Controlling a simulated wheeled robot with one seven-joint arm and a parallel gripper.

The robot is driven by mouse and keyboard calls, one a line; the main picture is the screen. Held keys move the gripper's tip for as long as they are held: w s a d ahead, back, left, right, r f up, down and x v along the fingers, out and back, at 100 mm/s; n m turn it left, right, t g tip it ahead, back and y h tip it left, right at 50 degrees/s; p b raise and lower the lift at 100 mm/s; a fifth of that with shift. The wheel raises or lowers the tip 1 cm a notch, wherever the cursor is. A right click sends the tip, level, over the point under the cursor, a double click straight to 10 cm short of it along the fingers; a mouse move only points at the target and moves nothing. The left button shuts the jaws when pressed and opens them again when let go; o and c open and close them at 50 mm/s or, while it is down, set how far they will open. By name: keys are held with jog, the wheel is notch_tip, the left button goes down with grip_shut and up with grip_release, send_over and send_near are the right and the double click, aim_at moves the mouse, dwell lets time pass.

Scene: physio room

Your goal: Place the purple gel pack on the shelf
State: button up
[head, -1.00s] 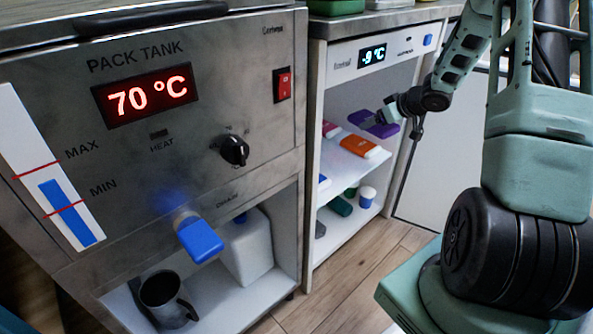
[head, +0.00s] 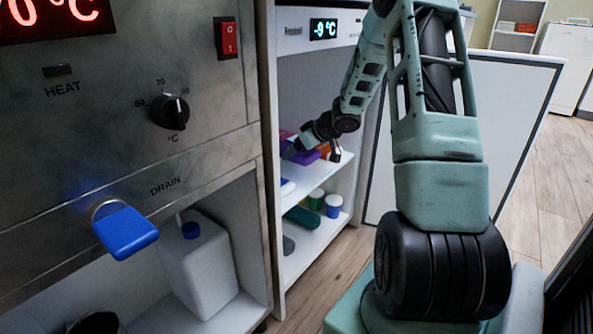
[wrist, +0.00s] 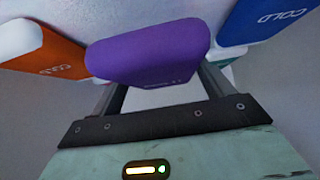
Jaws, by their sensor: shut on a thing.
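The purple gel pack (head: 303,157) is inside the open cabinet, at about the level of its upper white shelf (head: 322,178). My gripper (head: 306,145) reaches in from the right and is shut on the pack. In the wrist view the purple pack (wrist: 150,53) lies across between the fingers of my gripper (wrist: 157,88). I cannot tell whether the pack touches the shelf. An orange pack (wrist: 42,50) is on one side of it and a blue pack (wrist: 262,22) on the other, both marked COLD. In the head view my gripper partly hides the packs.
The cabinet display (head: 324,29) reads -9 °C. A lower shelf holds a green roll (head: 301,217) and small tubs with a blue one (head: 334,206). The pack tank's blue drain handle (head: 125,232) juts out at left. An open door panel (head: 450,120) stands behind my arm.

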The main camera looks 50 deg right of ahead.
aim_at(299, 169)
jog(key=shift+f+b, duration=1.6)
jog(key=shift+f, duration=0.4)
jog(key=shift+f, duration=0.15)
jog(key=o, duration=1.3)
jog(key=shift+c, duration=0.2)
jog(key=shift+s+r, duration=0.15)
jog(key=shift+r, duration=0.25)
jog(key=p+v, duration=0.7)
jog(key=v, duration=0.4)
jog(key=shift+s+p, duration=0.25)
jog(key=shift+p, duration=0.1)
